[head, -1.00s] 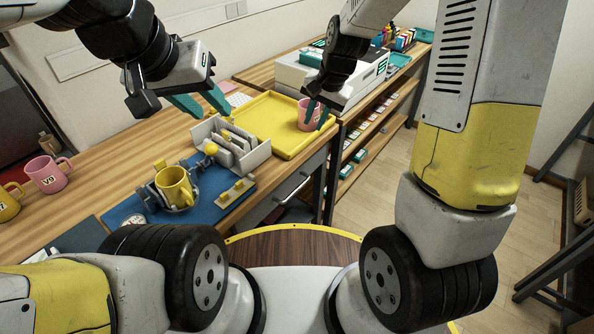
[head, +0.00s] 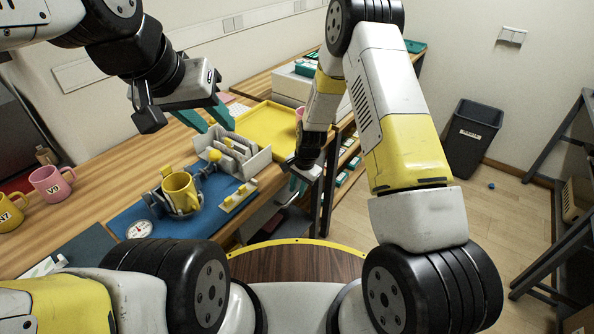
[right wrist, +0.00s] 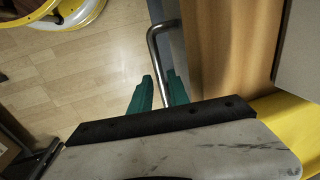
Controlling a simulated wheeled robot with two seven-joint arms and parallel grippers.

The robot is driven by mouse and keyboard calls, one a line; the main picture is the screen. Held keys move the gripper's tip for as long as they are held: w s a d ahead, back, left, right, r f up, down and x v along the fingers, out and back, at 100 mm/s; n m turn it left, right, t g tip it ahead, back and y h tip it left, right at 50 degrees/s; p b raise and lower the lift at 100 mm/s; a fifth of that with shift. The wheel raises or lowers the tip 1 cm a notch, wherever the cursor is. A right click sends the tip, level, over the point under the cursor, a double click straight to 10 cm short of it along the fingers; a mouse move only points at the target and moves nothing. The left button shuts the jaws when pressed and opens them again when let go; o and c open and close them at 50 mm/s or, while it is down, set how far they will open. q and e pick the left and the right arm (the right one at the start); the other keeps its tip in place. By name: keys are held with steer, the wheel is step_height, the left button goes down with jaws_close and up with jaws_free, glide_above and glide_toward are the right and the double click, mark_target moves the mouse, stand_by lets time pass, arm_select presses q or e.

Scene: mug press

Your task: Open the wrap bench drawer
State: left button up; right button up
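The wrap bench (head: 110,187) has a wooden top, and its grey drawer front is under the front edge, mostly behind my right gripper in the head view. In the right wrist view the drawer's bent metal handle (right wrist: 154,52) stands out from the grey front (right wrist: 180,60). My right gripper (head: 297,186) is at the bench's front edge. In the right wrist view its teal fingers (right wrist: 159,78) are apart, with the handle bar between them; contact is not clear. The drawer looks shut. My left gripper (head: 208,120) is open and empty above the bench.
A yellow tray (head: 268,124), a grey divided holder (head: 250,165) and a yellow mug (head: 180,188) on a blue mat (head: 135,213) occupy the bench. A pink mug (head: 50,182) is at left. Open floor lies right, with a bin (head: 472,138).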

steer(key=shift+w+a+f, duration=0.1)
steer(key=shift+f, duration=0.55)
jaws_close()
stand_by(1.0)
